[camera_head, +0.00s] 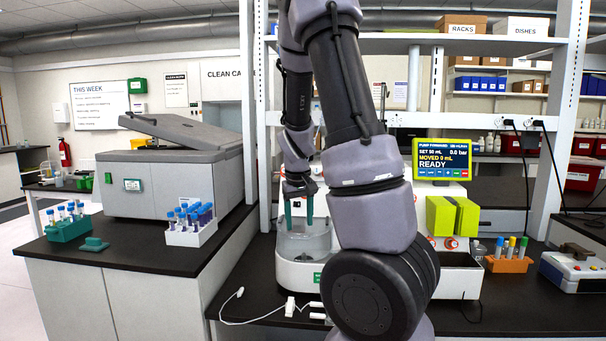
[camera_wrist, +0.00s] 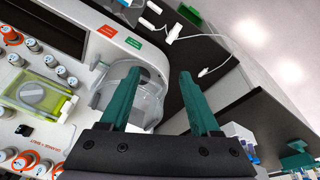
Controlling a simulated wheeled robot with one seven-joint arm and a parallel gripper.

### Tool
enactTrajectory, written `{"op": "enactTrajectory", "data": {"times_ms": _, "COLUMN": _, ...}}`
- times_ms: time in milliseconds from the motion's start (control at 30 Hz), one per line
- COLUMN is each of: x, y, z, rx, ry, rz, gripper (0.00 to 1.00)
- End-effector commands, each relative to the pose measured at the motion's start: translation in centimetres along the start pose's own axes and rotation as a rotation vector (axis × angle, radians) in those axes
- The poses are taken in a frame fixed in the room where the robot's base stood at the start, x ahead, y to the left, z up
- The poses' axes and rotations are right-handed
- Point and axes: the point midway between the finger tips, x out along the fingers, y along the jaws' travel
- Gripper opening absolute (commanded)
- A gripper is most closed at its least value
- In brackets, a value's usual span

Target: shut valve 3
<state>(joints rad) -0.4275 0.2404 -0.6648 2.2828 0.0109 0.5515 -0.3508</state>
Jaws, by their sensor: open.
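The white cell processor (camera_head: 300,275) stands on the dark bench behind and beside my arm. It has a clear round bowl, which also shows in the wrist view (camera_wrist: 112,92). Several round white valve knobs (camera_wrist: 33,45) with orange or grey rings sit on its panel at the left of the wrist view. Their numbers are too small to read, so I cannot tell which is valve 3. My gripper (camera_head: 299,212), with green fingers, is open and empty above the bowl, apart from the knobs. The fingers also show in the wrist view (camera_wrist: 163,78). My arm hides much of the processor.
A display (camera_head: 443,158) reads "READY" and "MOVED 0 mL". Yellow-green blocks (camera_head: 452,216) and an orange tube rack (camera_head: 510,263) stand to the right. A grey centrifuge-like box (camera_head: 170,180) and a white tube rack (camera_head: 192,235) stand on the left bench. A white cable (camera_head: 250,321) lies in front.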

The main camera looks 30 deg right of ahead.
Motion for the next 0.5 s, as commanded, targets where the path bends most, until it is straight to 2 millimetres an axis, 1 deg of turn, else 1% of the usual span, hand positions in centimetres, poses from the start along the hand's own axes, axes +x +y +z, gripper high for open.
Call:
{"op": "enactTrajectory", "data": {"times_ms": 33, "x": 1.8, "y": 0.8, "z": -0.3, "rx": -0.036, "ry": -0.024, "rz": 0.056, "gripper": 0.63}}
{"op": "enactTrajectory", "data": {"times_ms": 100, "x": 3.8, "y": 2.3, "z": -0.8, "rx": -0.090, "ry": -0.044, "rz": 0.134, "gripper": 0.63}}
{"op": "enactTrajectory", "data": {"times_ms": 233, "x": 6.5, "y": 5.2, "z": -1.9, "rx": -0.204, "ry": -0.078, "rz": 0.289, "gripper": 0.63}}
{"op": "enactTrajectory", "data": {"times_ms": 300, "x": 7.4, "y": 6.8, "z": -2.7, "rx": -0.274, "ry": -0.092, "rz": 0.378, "gripper": 0.63}}
{"op": "enactTrajectory", "data": {"times_ms": 367, "x": 7.9, "y": 8.1, "z": -3.5, "rx": -0.337, "ry": -0.105, "rz": 0.458, "gripper": 0.63}}
{"op": "enactTrajectory", "data": {"times_ms": 433, "x": 8.1, "y": 9.4, "z": -4.6, "rx": -0.416, "ry": -0.117, "rz": 0.553, "gripper": 0.63}}
{"op": "enactTrajectory", "data": {"times_ms": 500, "x": 7.9, "y": 10.6, "z": -6.0, "rx": -0.501, "ry": -0.127, "rz": 0.651, "gripper": 0.63}}
